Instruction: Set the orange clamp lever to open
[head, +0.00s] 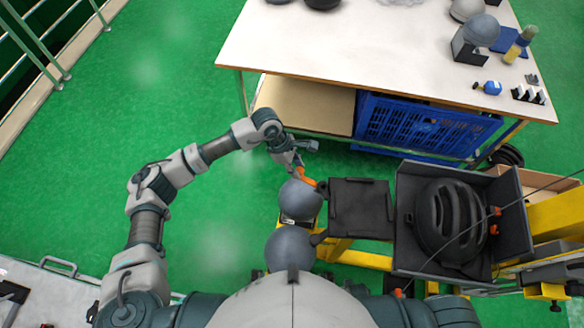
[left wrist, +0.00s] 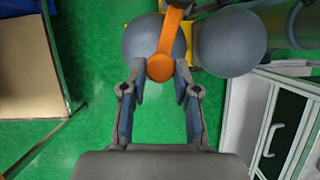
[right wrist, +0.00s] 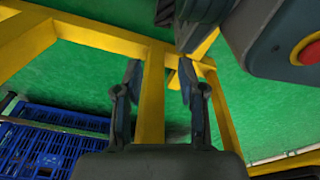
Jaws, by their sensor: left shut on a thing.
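The orange clamp lever (head: 306,177) stands beside the grey ball (head: 301,200) at the left end of the yellow frame. In the left wrist view the lever (left wrist: 169,38) runs down to a round end between the fingertips. My left gripper (left wrist: 160,74) is shut on this round end, with one finger on each side. In the head view my left gripper (head: 292,160) reaches the lever from above and partly hides it. My right gripper (right wrist: 160,74) is open and empty, with a yellow beam (right wrist: 152,105) showing between and beyond its fingers. The head view does not show my right gripper.
A dark plate (head: 361,208) and a box holding a black helmet (head: 450,222) are right of the lever. A second grey ball (head: 290,250) is below. The white table (head: 340,45) stands above. The right wrist view shows a red button (right wrist: 311,53). Green floor at left is clear.

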